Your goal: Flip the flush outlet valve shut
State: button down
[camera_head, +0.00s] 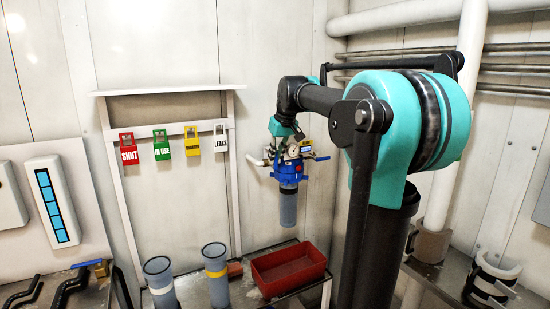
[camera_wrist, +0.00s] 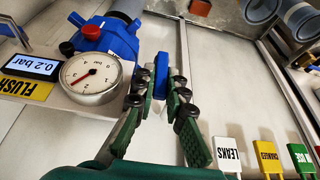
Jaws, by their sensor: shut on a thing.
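The blue valve handle (camera_wrist: 161,76) stands between the green fingers of my gripper (camera_wrist: 162,88) in the wrist view. The fingers are closed on it from both sides. Beside it are the blue filter head (camera_wrist: 105,37) with a red knob, a round pressure gauge (camera_wrist: 90,77), a display (camera_wrist: 30,66) reading 0.2 bar, and a yellow FLUSH label (camera_wrist: 22,87). In the head view the blue filter head (camera_head: 289,170) with its grey bowl (camera_head: 288,208) is on the back wall. My gripper (camera_head: 285,139) is just above it, and the handle cannot be made out there.
Hanging tags SHUT (camera_head: 129,150), IN USE (camera_head: 162,146), a yellow one (camera_head: 192,141) and LEAKS (camera_head: 221,138) are left of the filter. Below are a red tray (camera_head: 262,285) and two grey cylinders (camera_head: 216,277). White pipes (camera_head: 440,130) stand at the right.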

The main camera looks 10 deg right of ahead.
jog(key=c, duration=1.8)
grip_release()
jog(key=shift+c, duration=0.2)
jog(key=shift+a, duration=0.1)
